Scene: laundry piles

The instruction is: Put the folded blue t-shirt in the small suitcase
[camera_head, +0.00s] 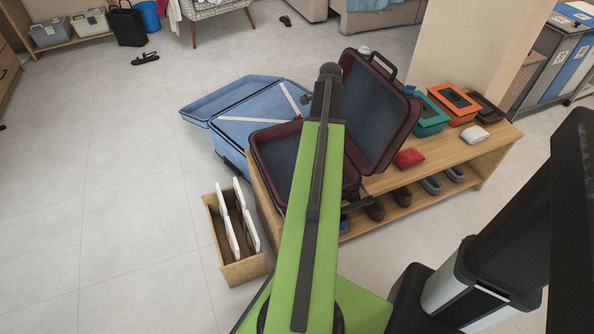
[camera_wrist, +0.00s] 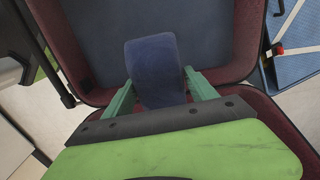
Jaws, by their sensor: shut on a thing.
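The folded blue t-shirt (camera_wrist: 153,62) is a dark blue bundle between the two green fingers of my gripper (camera_wrist: 160,85) in the wrist view. The gripper is shut on it. Behind it is the blue-lined interior of the small dark red suitcase (camera_wrist: 246,45). I cannot tell whether the shirt touches the lining. In the head view, the small suitcase (camera_head: 268,137) stands open on the wooden bench, its lid raised at the right. My green arm crosses in front of it and hides part of its inside, the gripper and the shirt.
A larger open blue suitcase (camera_head: 224,128) is on the floor behind and left. Right of the lid, the bench (camera_head: 455,151) holds a red item (camera_head: 409,158) and teal (camera_head: 428,121) and orange (camera_head: 453,103) boxes. A wooden crate (camera_head: 243,272) stands at left.

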